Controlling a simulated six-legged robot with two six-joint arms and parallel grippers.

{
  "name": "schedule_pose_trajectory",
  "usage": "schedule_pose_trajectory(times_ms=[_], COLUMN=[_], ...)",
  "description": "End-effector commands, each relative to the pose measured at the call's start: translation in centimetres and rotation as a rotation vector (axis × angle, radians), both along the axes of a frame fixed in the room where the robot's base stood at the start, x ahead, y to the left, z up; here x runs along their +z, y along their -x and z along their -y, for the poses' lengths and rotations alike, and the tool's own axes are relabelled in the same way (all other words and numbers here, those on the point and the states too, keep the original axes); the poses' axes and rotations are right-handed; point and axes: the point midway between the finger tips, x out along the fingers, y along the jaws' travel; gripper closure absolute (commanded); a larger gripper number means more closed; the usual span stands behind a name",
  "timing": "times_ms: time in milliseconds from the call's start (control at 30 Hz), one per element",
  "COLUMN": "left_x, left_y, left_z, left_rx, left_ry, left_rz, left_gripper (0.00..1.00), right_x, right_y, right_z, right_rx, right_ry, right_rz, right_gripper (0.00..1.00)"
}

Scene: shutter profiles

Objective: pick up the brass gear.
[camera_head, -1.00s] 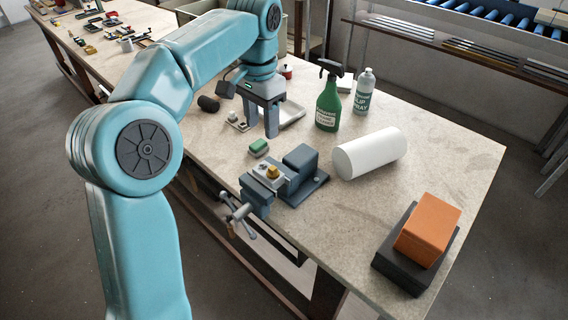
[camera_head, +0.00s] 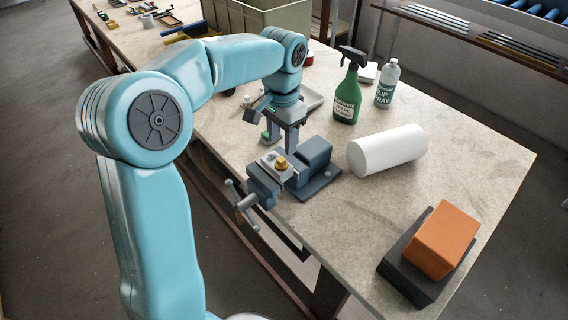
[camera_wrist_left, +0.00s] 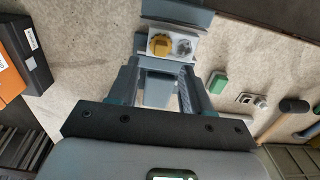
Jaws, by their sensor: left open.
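The brass gear (camera_head: 281,162) sits on a light plate at the blue-grey vise (camera_head: 313,158), near the table's front edge. In the left wrist view the brass gear (camera_wrist_left: 160,45) lies beside a silver round part (camera_wrist_left: 183,47), beyond the fingertips. My left gripper (camera_head: 281,143) is open and empty, pointing down just behind the gear, apart from it. Its two fingers also show in the left wrist view (camera_wrist_left: 158,85), with a gap between them. My right gripper is not in view.
A white roll (camera_head: 388,150) lies right of the vise. An orange block (camera_head: 442,240) rests on a dark base at the right. A green block (camera_wrist_left: 218,82) lies near the gripper.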

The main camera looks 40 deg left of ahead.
Motion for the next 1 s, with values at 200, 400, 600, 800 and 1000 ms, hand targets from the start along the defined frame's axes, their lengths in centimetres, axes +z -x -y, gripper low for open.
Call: schedule_pose_trajectory(times_ms=[200, 400, 600, 800, 1000], left_x=[-2.0, -5.1, -5.8, -5.8, -5.7], left_y=[0.0, -0.1, -0.2, -0.2, -0.2], left_z=[0.1, 0.2, 0.2, 0.2, 0.2], left_rx=[-0.001, 0.0, 0.0, 0.0, 0.0], left_ry=[0.001, 0.0, -0.001, 0.0, 0.0], left_rz=[-0.004, -0.003, 0.0, 0.0, 0.0], left_gripper=[0.51, 0.51, 0.51, 0.8, 1.0], right_x=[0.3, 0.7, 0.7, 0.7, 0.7], right_y=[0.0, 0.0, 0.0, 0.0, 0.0], right_z=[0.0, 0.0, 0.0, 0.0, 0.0], right_rx=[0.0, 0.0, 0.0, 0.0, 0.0], right_ry=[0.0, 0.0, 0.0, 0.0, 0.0], right_rz=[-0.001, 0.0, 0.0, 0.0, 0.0], right_gripper=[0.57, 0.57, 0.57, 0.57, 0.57])
